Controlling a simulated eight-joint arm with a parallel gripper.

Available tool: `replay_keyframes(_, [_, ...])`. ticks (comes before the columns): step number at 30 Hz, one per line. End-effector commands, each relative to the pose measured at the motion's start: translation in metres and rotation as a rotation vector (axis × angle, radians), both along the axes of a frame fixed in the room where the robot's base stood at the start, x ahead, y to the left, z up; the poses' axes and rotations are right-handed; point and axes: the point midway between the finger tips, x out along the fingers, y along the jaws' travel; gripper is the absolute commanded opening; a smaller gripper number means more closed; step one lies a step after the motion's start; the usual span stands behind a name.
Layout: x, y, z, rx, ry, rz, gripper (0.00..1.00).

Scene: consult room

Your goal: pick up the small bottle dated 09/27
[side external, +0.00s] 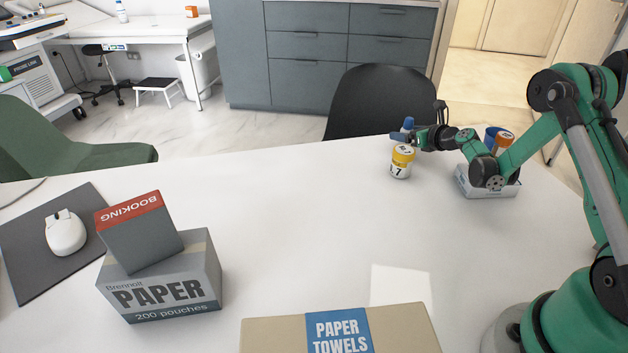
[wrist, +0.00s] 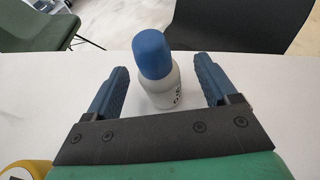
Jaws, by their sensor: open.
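A small bottle with a blue cap and pale body (wrist: 160,85) stands upright between the fingers of my gripper (wrist: 160,70) in the wrist view. The fingers are open, with a gap on each side of it. Its dark print is only partly seen, and I cannot read a date. In the side view its blue cap (side external: 408,123) shows by my gripper (side external: 416,128), which hides much of its body. A yellow-capped bottle (side external: 401,170) marked 7 stands just in front. Its yellow cap (wrist: 22,171) shows at the lower left of the wrist view.
A small box (side external: 488,190) sits under my arm, with blue and orange caps (side external: 501,140) at it. A paper box (side external: 165,285) with a booking box (side external: 140,235) on top, a mouse (side external: 65,232) and a paper towels box (side external: 275,335) stand farther off. The table's middle is clear.

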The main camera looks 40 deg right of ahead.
Motion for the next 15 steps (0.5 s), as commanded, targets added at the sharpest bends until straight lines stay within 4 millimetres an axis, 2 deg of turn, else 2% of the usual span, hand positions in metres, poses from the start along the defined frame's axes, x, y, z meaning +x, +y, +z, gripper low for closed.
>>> replay_keyframes(6, [0.020,-0.003,-0.008,-0.001,-0.001,-0.001,0.79])
replay_keyframes(14, [0.022,-0.003,-0.009,0.000,0.000,-0.001,0.79])
replay_keyframes(15, [0.022,-0.003,-0.009,0.000,0.000,-0.001,0.74])
